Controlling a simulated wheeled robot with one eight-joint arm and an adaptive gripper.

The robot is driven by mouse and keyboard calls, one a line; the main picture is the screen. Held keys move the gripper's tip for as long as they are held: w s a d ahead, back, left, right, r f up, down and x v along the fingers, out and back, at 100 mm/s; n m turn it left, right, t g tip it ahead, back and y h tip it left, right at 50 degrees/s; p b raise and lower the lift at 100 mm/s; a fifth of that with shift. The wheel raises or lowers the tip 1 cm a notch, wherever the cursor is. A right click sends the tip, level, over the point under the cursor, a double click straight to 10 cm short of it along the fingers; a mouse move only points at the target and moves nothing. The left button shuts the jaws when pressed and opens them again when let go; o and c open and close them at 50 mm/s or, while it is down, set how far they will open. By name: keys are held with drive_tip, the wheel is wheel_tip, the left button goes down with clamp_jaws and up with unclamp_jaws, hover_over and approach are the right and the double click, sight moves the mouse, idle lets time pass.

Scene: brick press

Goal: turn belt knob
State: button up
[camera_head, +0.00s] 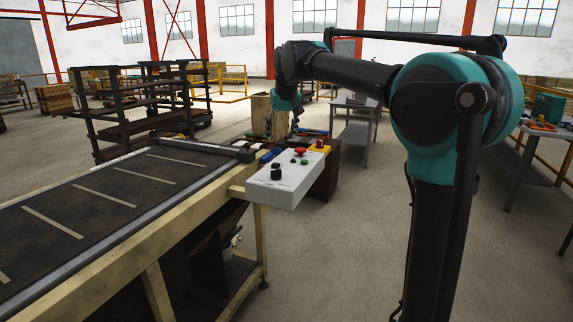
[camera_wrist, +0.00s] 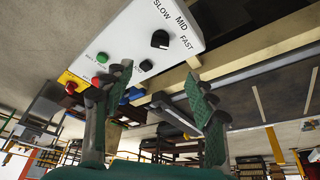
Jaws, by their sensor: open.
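The belt knob (camera_wrist: 159,39) is a black dial on a white control box, below the printed words SLOW, MID and FAST in the wrist view. Its pointer setting is too small to read. In the head view the white control box (camera_head: 288,193) sits at the near right end of the belt table, with the black knob (camera_head: 276,172) on its top face. My gripper (camera_head: 282,124) hangs beyond the box in the head view. In the wrist view my gripper (camera_wrist: 158,82) has its two green-padded fingers apart with nothing between them, and the knob lies above the gap, untouched.
The box also has a green button (camera_wrist: 102,57), a smaller black knob (camera_wrist: 146,66) and a red button (camera_head: 300,151). The dark conveyor belt (camera_head: 110,183) lies left. A wooden block (camera_head: 261,115) stands behind my gripper.

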approach(276, 170)
drive_tip(key=x, duration=0.8)
drive_tip(key=shift+w+f, duration=0.15)
drive_tip(key=shift+f, duration=0.2)
drive_tip(key=c, duration=1.2)
